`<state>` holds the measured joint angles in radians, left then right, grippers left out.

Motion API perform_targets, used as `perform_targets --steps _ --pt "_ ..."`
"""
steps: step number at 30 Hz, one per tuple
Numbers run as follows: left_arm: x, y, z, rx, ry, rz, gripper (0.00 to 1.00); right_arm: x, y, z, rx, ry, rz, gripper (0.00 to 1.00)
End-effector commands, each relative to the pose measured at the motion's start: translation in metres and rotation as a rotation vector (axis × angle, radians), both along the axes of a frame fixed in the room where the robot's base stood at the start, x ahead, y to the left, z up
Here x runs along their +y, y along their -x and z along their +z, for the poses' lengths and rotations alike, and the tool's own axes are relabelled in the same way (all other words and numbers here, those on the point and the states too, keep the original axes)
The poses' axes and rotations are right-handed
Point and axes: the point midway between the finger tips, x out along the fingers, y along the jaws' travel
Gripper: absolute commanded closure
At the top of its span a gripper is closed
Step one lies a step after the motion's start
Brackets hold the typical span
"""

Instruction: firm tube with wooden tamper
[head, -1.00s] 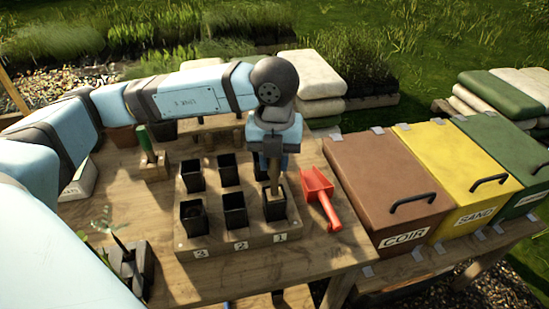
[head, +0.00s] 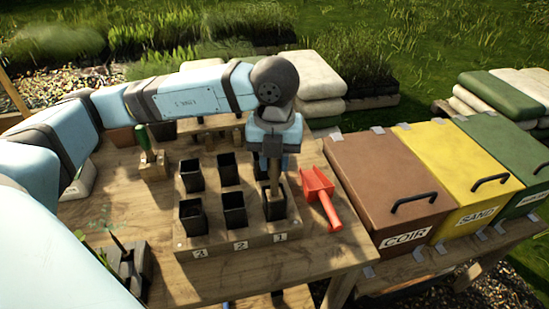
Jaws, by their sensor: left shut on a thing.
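A wooden tray (head: 213,247) on the bench holds several black square tubes in two rows, with columns marked 3, 2 and 1. My left gripper (head: 273,168) points down over the column marked 1, shut on the wooden tamper (head: 273,182). The tamper hangs upright, its lower end at the front tube (head: 275,210) of that column. How deep it sits in the tube I cannot tell. The gripper and tamper partly hide the back tube of that column. My right gripper is not in view.
A red scoop (head: 321,197) lies right of the tray. A green-handled tool (head: 145,138) stands in a wooden block behind left. Brown COIR (head: 385,185), yellow SAND (head: 455,165) and green bins stand right. Seedlings (head: 125,262) stand front left.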

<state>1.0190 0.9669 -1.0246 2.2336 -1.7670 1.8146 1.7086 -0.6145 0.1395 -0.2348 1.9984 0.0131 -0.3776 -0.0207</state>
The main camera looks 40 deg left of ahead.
Motion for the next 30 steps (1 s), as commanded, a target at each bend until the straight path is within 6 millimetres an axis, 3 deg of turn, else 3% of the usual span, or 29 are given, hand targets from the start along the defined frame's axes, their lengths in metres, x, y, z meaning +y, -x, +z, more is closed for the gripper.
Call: perform_targets --steps 30 --pt "0.0 0.0 -0.005 0.0 0.0 0.0 1.0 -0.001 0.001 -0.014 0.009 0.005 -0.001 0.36"
